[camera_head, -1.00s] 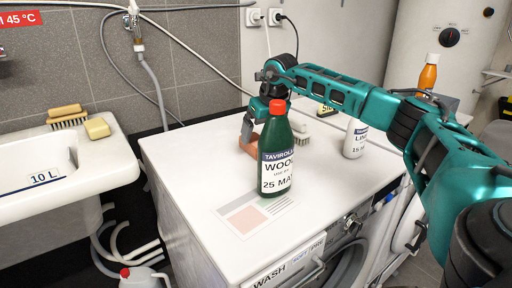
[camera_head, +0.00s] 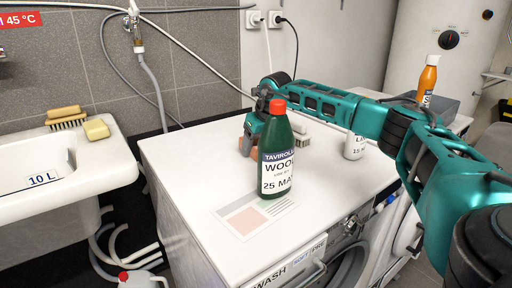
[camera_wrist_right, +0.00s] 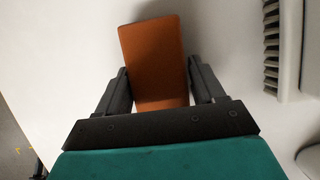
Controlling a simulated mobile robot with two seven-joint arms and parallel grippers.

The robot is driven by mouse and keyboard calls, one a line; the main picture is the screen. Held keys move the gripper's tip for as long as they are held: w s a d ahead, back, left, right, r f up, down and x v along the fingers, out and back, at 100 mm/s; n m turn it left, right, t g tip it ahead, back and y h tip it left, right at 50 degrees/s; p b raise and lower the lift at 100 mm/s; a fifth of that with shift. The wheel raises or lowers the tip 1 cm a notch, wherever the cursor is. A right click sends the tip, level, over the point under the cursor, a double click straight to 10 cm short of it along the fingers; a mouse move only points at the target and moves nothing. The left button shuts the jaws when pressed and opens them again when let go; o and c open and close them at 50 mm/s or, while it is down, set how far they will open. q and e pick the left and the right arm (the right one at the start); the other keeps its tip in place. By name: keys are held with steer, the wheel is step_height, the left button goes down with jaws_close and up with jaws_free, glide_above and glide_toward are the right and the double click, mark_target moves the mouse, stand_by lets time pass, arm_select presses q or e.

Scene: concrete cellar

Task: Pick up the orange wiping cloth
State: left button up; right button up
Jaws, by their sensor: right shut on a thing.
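The orange wiping cloth (camera_wrist_right: 154,55) shows in the right wrist view as a folded block between the fingers of my right gripper (camera_wrist_right: 160,82). The gripper is shut on it, with one dark finger at each side. In the head view my right gripper (camera_head: 249,138) is low over the white washing machine top (camera_head: 190,165), behind the green bottle (camera_head: 275,155). Only a small part of the cloth (camera_head: 243,148) shows there, left of the bottle. The bottle hides the rest. My left gripper is in neither view.
The green bottle stands upright in front of my right gripper. A brush (camera_head: 302,141) lies to the right, with a white bottle (camera_head: 354,146) beyond it. The sink (camera_head: 115,165) is at the left.

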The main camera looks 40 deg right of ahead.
steer(key=shift+c, duration=1.2)
steer(key=shift+r, duration=0.1)
